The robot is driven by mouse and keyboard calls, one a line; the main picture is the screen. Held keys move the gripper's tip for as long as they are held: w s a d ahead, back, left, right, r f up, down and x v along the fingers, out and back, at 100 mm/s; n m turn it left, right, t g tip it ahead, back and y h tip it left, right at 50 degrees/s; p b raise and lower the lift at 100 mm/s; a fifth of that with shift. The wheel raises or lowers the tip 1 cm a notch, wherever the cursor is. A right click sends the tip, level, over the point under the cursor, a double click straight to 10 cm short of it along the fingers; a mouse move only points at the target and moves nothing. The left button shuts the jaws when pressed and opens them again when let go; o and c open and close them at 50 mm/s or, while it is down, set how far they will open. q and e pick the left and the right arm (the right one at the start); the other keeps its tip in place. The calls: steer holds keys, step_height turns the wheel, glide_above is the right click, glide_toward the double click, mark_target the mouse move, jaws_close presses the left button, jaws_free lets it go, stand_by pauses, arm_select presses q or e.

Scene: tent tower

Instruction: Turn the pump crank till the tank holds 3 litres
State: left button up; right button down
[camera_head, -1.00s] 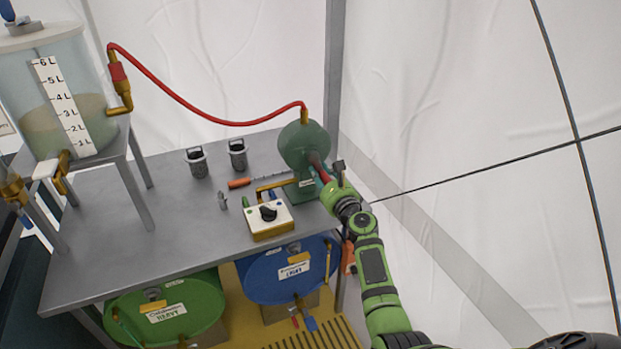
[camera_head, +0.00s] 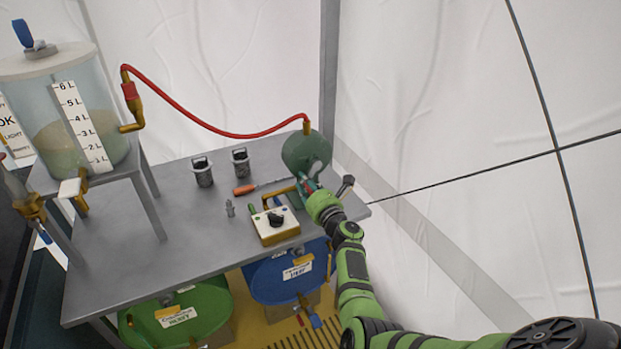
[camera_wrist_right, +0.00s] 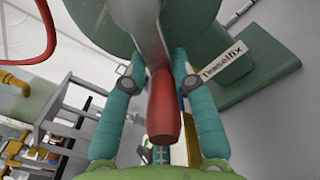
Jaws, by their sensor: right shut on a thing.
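The green round pump (camera_head: 306,152) stands at the table's right end. Its grey crank arm (camera_wrist_right: 150,35) carries a red handle (camera_wrist_right: 165,105). My right gripper (camera_wrist_right: 157,75) is shut on that handle, with one teal finger on either side. In the head view, the gripper (camera_head: 311,187) is at the pump's lower front and partly hides the handle. The clear tank (camera_head: 108,100) stands at the left on a grey stand. Its white scale (camera_head: 80,125) runs up to 6 L. Beige liquid (camera_head: 60,150) fills its lower part; the exact level is hard to read. My left gripper is out of view.
A red hose (camera_head: 195,122) links pump and tank. The grey table (camera_head: 150,265) holds two dark-topped cups (camera_head: 202,173), an orange-handled tool (camera_head: 245,189) and a white-and-yellow box (camera_head: 276,226). Green (camera_head: 180,318) and blue (camera_head: 285,277) drums lie below. The table's front left is clear.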

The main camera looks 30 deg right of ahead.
mark_target(292, 167)
steer(key=r+m+p, duration=0.1)
steer(key=m+p, duration=0.1)
steer(key=m, duration=0.1)
steer(key=shift+a+r, duration=0.35)
steer(key=shift+a, duration=0.05)
steer(key=m+p, duration=0.1)
steer(key=r+m+p, duration=0.1)
steer(key=shift+a+m+p, duration=0.3)
steer(key=shift+a+m, duration=0.1)
steer(key=m+p, duration=0.1)
steer(key=m, duration=0.1)
steer(key=r+m+p, duration=0.1)
steer(key=p, duration=0.1)
steer(key=shift+a+r+m, duration=0.2)
steer(key=shift+a+m, duration=0.1)
steer(key=shift+m, duration=0.1)
steer(key=shift+a+r+m+p, duration=0.1)
steer(key=shift+r+m+p, duration=0.1)
steer(key=shift+m+p, duration=0.45)
steer(key=shift+a+f, duration=0.1)
steer(key=shift+a, duration=0.05)
steer(key=c, duration=1.2)
jaws_free()
steer(key=shift+o, duration=0.5)
steer(key=shift+w, duration=0.1)
